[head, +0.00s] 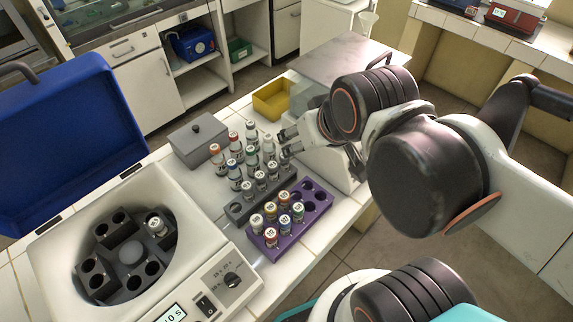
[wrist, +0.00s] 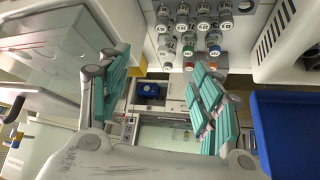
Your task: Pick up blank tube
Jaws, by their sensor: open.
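Several capped tubes stand upright in rows on the white tiled bench. A white-capped tube (head: 268,146) stands closest to my gripper (head: 284,145), just left of its fingertips. It may be the blank tube, but I cannot read its label. In the wrist view, tubes with grey, red, green and orange caps stand at the top; a pale-capped one (wrist: 168,49) is at the left of the lowest row. My gripper (wrist: 165,78) is open with its teal finger pads wide apart. Nothing is held between them.
A purple rack (head: 318,188) with several tubes stands in front of a dark grey rack (head: 233,210). A grey lidded box (head: 198,140), a yellow bin (head: 272,100) and an open centrifuge (head: 60,240) with a blue lid (head: 70,150) surround the tubes.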

